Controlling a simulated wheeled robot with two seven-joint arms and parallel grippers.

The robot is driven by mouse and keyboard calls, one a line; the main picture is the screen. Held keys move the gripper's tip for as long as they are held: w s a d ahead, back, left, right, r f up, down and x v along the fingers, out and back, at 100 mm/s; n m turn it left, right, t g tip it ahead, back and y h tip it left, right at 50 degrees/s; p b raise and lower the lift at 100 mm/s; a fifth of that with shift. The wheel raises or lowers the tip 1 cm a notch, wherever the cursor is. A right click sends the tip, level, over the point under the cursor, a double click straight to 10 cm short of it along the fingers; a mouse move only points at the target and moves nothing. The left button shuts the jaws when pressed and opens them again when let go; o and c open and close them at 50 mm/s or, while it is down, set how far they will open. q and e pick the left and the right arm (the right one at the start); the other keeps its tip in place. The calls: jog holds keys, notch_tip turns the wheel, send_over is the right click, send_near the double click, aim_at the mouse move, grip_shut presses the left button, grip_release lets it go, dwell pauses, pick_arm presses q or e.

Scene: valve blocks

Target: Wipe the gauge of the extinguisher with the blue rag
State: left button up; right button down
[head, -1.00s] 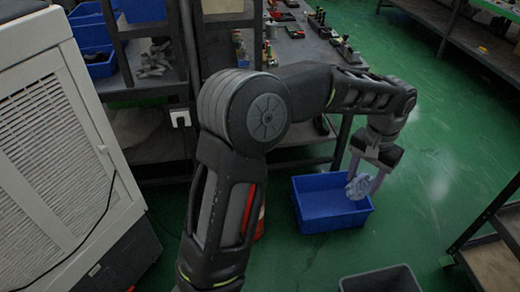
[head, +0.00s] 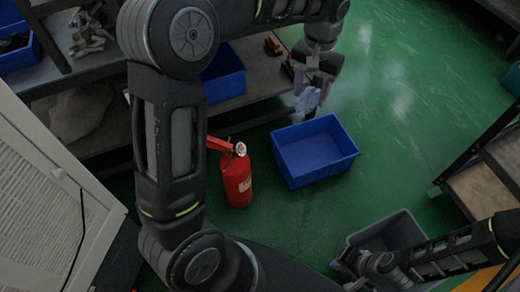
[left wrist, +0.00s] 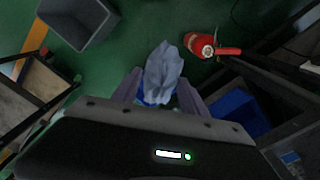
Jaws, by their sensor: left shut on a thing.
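The red extinguisher (head: 236,178) stands on the green floor beside my left arm. Its pale round gauge (head: 240,149) is near the top, by the red handle. In the left wrist view the extinguisher (left wrist: 196,42) lies up and to the right of the rag, with the gauge (left wrist: 208,51) facing the camera. My left gripper (head: 312,92) is shut on the pale blue rag (head: 307,101), above the blue bin's far edge and apart from the extinguisher. The rag (left wrist: 164,70) hangs between the fingers. My right gripper (head: 355,278) is at the bottom by the grey bin; its fingers are unclear.
A blue bin (head: 350,155) stands on the floor right of the extinguisher. A grey bin (head: 402,222) is nearer. A shelf with blue boxes (head: 222,75) is behind, a white cabinet (head: 50,180) at left. Open floor lies at upper right.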

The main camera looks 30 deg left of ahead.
pick_arm(q)
notch_tip(320, 180, down, 15)
jog(key=a+m+g+y+b, duration=0.1)
jog(key=a+g+y+b, duration=0.1)
jog(key=b, duration=0.3)
jog(key=m+y+b, duration=0.4)
jog(key=y+b, duration=0.4)
jog(key=b, duration=0.2)
send_near(239, 156)
jog(key=d, duration=0.1)
jog(key=shift+w+r+g, duration=0.3)
jog(key=shift+w+r, duration=0.05)
jog(key=shift+w, duration=0.05)
jog(key=shift+f, duration=0.1)
jog(key=shift+b+x, duration=0.85)
jog(key=shift+x, duration=2.1)
jog(key=shift+b+x, duration=0.35)
jog(key=shift+x, duration=0.55)
